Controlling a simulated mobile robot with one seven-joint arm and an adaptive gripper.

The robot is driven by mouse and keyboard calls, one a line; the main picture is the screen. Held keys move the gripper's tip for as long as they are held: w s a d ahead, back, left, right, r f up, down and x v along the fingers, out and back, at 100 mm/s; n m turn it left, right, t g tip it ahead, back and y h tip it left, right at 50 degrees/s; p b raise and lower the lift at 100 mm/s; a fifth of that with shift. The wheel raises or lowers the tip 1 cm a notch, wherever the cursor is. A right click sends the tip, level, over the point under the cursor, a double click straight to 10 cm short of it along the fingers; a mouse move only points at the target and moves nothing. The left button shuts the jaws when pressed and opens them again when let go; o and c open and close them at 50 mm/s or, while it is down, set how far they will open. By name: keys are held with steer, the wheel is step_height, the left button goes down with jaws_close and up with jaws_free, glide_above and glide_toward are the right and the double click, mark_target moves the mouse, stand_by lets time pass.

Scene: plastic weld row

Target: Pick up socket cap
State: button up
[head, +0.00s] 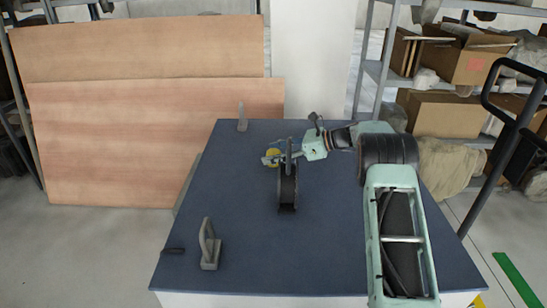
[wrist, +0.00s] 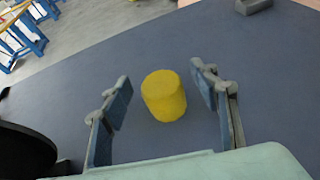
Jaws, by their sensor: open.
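The socket cap, a small yellow cylinder (wrist: 164,95), stands upright on the blue-grey table top. In the wrist view it lies between and a little beyond the two fingers of my gripper (wrist: 162,95), with a gap on each side. In the head view the yellow cap (head: 272,155) is partly hidden behind my gripper (head: 276,158). My gripper is open and empty, low over the table near the cap.
A black upright reel-like object (head: 288,190) stands close to my gripper; its dark edge (wrist: 22,152) shows at left in the wrist view. Grey bracket-like pieces stand at the table's back (head: 242,118) and front left (head: 209,246). The table (head: 250,265) is mostly bare.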

mark_target(274, 152)
steer(key=c, duration=1.2)
steer(key=shift+o, duration=0.2)
steer(key=shift+r, duration=0.55)
step_height(274, 152, up, 2)
steer(key=shift+r, duration=0.15)
steer(key=s+d+r, duration=0.9)
steer(key=s, duration=0.1)
steer(key=shift+d+r+p, duration=0.3)
steer(key=shift+d, duration=0.05)
